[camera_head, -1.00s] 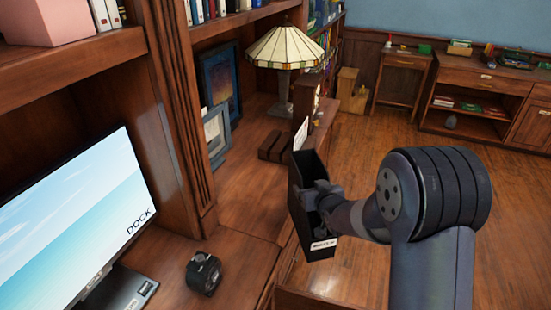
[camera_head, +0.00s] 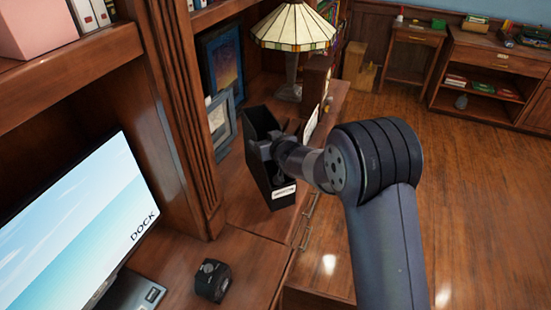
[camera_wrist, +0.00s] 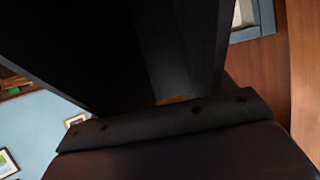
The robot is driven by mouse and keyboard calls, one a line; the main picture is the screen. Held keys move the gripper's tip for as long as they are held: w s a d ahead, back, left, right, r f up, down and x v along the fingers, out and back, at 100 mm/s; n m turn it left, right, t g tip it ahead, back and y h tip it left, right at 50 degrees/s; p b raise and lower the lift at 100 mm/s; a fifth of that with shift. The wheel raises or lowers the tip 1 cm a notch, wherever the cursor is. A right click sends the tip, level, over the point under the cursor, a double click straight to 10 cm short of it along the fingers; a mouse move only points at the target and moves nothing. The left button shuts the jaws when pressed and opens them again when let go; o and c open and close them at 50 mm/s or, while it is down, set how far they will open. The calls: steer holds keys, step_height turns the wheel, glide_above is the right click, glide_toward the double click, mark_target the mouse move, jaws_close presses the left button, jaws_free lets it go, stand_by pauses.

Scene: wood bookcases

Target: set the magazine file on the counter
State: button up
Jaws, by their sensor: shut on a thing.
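The magazine file (camera_head: 262,178) is black and open-topped, with a white label low on its near end. My gripper (camera_head: 268,150) is shut on its upper right side wall. The file is roughly upright over the wooden counter (camera_head: 246,243), by the counter's right edge. I cannot tell whether its base touches the counter. In the wrist view the dark file (camera_wrist: 110,50) fills much of the picture, and its base is hidden.
A stained-glass lamp (camera_head: 293,40) stands behind the file. Framed pictures (camera_head: 219,120) lean at the back left. A monitor (camera_head: 85,230) and a black camera (camera_head: 212,280) are nearer. Bare counter lies between the camera and the file.

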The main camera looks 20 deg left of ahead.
step_height(320, 180, down, 7)
steer(key=shift+r+p, duration=0.15)
steer(key=shift+p, duration=0.2)
steer(key=shift+f, duration=0.2)
steer(key=o, duration=1.5)
steer(key=shift+o, duration=0.2)
steer(key=b+v, duration=0.2)
steer(key=v, duration=1)
steer(key=shift+b, duration=0.35)
